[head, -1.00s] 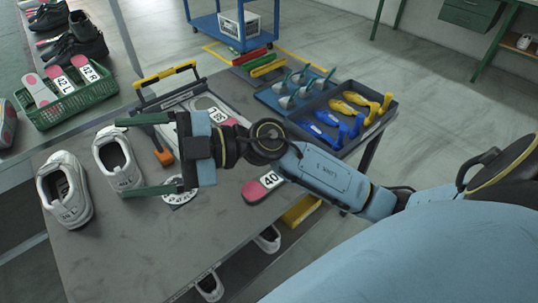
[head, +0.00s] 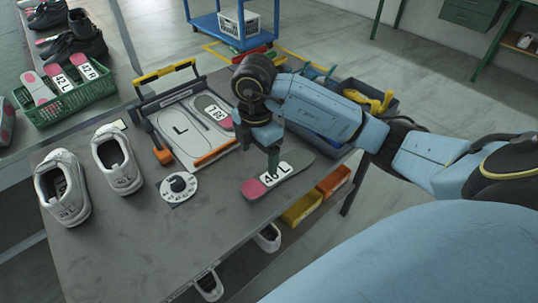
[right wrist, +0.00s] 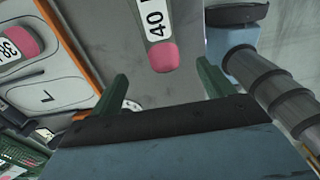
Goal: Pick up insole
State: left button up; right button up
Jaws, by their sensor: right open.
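An insole (head: 254,189) with a pink heel and a white label reading 40 lies flat on the grey table (head: 215,245), right of centre. The insole also shows in the right wrist view (right wrist: 165,58), its pink end toward me between the fingertips' directions. I cannot tell the exact height above the insole. My left gripper is not in view.
A fixture marked L (head: 180,130) holds another insole (head: 212,110) behind. A white dial disc (head: 178,188) and two white shoes (head: 64,187) are at left. Blue and yellow tools lie in trays behind my arm. Yellow (head: 301,208) and orange bins (head: 334,181) hang below the table's right edge.

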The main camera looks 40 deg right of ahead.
send_over(259, 184)
jog(key=f, duration=0.4)
jog(key=shift+w+d+f+b, duration=0.15)
jog(key=shift+w+f+b, duration=0.05)
jog(key=shift+f+b, duration=0.15)
jog(key=shift+s+a+f+b, duration=0.15)
jog(key=shift+f+b, duration=0.25)
jog(key=shift+f, duration=0.9)
jog(key=shift+s+a+f+b, duration=0.1)
jog(key=shift+f+b, duration=0.25)
jog(key=shift+f, duration=0.95)
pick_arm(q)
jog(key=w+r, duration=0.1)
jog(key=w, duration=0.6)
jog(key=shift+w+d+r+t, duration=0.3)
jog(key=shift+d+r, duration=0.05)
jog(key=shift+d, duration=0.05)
pick_arm(e)
jog(key=c, duration=1.1)
